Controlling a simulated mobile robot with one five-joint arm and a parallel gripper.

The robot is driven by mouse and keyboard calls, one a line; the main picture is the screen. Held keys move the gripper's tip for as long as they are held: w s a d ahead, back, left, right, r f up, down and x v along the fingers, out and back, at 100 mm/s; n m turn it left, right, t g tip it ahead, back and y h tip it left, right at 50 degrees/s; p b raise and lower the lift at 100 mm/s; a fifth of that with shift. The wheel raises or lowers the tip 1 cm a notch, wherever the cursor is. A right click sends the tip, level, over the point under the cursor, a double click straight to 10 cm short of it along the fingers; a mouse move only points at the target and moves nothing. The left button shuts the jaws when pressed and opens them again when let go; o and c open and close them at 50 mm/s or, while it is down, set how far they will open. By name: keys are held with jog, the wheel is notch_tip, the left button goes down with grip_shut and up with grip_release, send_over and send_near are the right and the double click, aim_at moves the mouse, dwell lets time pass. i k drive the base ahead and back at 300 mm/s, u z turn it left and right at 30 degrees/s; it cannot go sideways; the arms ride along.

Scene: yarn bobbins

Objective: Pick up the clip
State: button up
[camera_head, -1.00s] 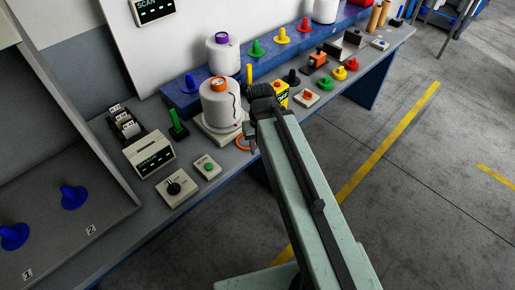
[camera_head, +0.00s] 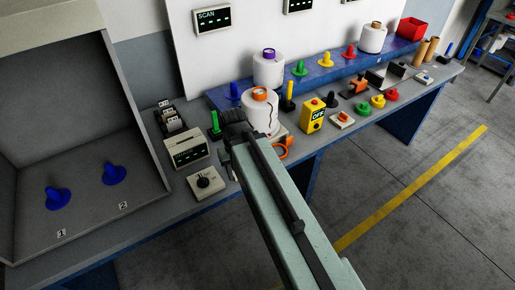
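My gripper (camera_head: 235,128) is the dark end of my pale green arm, over the front of the workbench, just left of and in front of a white bobbin with an orange top (camera_head: 260,113). Its fingers cannot be made out, so I cannot tell whether it is open or shut. An orange looped item (camera_head: 284,147), possibly the clip, lies near the bench's front edge, right of my arm and apart from the gripper. My arm may hide part of it. No other clip can be made out clearly.
A yellow OFF box (camera_head: 313,115) stands right of the bobbin. A display box (camera_head: 188,150), a dial box (camera_head: 206,182) and a green peg (camera_head: 214,124) are on the left. Blue cones (camera_head: 57,197) stand in a grey bay.

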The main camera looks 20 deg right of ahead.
aim_at(289, 141)
jog(key=u, duration=2.4)
jog(key=k, duration=1.55)
jog(key=z, duration=0.45)
jog(key=i, duration=1)
jog(key=u, duration=0.1)
